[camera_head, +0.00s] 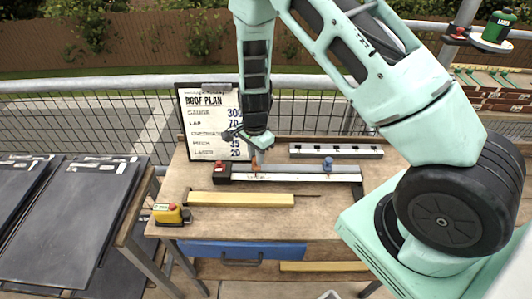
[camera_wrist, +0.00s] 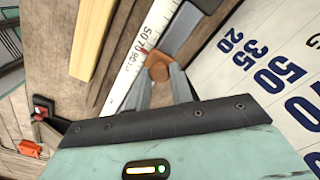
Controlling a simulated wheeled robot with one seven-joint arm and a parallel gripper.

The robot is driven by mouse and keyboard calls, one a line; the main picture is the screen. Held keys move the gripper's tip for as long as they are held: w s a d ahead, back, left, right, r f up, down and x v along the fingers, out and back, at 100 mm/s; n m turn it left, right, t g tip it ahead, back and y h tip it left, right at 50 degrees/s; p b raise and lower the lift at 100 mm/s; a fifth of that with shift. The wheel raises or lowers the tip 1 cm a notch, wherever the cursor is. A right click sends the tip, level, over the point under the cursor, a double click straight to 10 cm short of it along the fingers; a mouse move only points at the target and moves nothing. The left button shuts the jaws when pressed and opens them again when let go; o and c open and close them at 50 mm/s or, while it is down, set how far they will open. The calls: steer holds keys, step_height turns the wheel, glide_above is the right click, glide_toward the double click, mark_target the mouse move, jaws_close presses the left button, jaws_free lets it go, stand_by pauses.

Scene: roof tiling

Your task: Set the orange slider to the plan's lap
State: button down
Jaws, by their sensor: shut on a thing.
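The orange slider (camera_head: 255,167) sits on the white scale of a rule (camera_head: 295,172) on the workbench. In the wrist view the orange slider (camera_wrist: 159,70) is between the two grey fingertips of my gripper (camera_wrist: 162,80), which is shut on it. The rule's scale (camera_wrist: 152,32) shows figures near 50, 70 and 90 close to the slider; its exact reading is too small to tell. The roof plan board (camera_head: 210,120) stands behind the rule and reads 70 beside LAP. In the head view my gripper (camera_head: 256,158) points down at the rule's left part.
A blue slider (camera_head: 328,163) sits farther right on the rule. A grey slotted rail (camera_head: 336,151) lies behind it. Dark slates (camera_head: 70,225) lie at left.

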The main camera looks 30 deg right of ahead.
steer(key=c, duration=1.2)
jaws_free()
steer(key=shift+r, duration=0.15)
step_height(320, 180, up, 17)
steer(key=b, duration=0.1)
steer(key=shift+b, duration=0.35)
steer(key=shift+a+r, duration=0.1)
steer(key=s+a+r+n+y, duration=0.1)
steer(key=s+a+r+n, duration=0.2)
steer(key=s+a+n, duration=0.45)
steer(key=s+a+r+n, duration=0.2)
steer(key=s+a+n, duration=0.4)
steer(key=s+a, duration=0.15)
steer(key=s+r+n, duration=0.1)
steer(key=s+n, duration=0.9)
steer(key=s, duration=0.2)
steer(key=shift+s+a+r, duration=0.35)
steer(key=shift+s+a, duration=0.05)
steer(key=shift+a, duration=0.05)
